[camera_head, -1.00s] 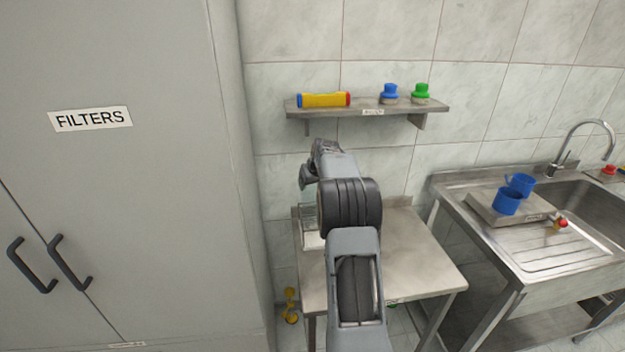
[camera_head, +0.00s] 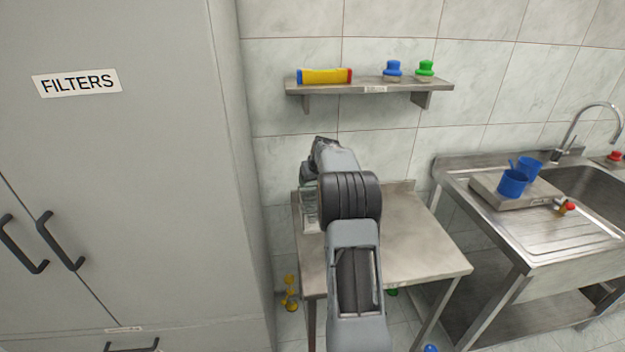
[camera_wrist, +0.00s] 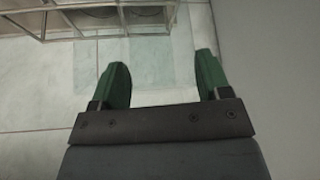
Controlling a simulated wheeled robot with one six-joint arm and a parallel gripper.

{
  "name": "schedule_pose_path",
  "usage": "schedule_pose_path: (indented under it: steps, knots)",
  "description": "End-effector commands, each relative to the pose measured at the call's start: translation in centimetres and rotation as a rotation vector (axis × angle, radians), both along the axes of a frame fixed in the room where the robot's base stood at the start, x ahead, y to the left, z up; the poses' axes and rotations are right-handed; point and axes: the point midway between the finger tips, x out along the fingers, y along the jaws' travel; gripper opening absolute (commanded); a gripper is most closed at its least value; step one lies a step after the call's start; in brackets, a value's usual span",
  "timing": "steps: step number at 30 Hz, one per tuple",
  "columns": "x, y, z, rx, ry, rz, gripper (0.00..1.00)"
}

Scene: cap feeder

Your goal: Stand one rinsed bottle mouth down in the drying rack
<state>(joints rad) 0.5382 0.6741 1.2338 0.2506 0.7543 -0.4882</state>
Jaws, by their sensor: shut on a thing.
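In the wrist view, the two green fingers of my gripper (camera_wrist: 161,62) stand apart on either side of a clear, pale green bottle (camera_wrist: 152,62), shut on it. The bottle is so see-through that its ends and tilt are hard to make out. The wire drying rack (camera_wrist: 92,36) shows at the top edge of that view, beyond the fingers. In the head view, my gripper (camera_head: 310,172) is over the left end of the steel table, mostly hidden by my wrist. A glassy shape shows below it; I cannot tell bottle from rack there.
The steel table (camera_head: 425,245) is bare on its right. A grey cabinet (camera_head: 150,200) stands close on the left. A wall shelf (camera_head: 365,88) is behind, above the table. A sink unit (camera_head: 565,230) with blue cups (camera_head: 514,183) is at right.

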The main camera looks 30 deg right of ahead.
Motion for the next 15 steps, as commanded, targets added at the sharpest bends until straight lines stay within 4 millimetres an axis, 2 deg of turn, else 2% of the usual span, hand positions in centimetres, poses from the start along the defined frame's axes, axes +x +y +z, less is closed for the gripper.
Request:
schedule_pose_path:
  steps: [15]
  knots:
    - [-0.01,0.0,-0.75,0.0,0.0,0.0,0.37]
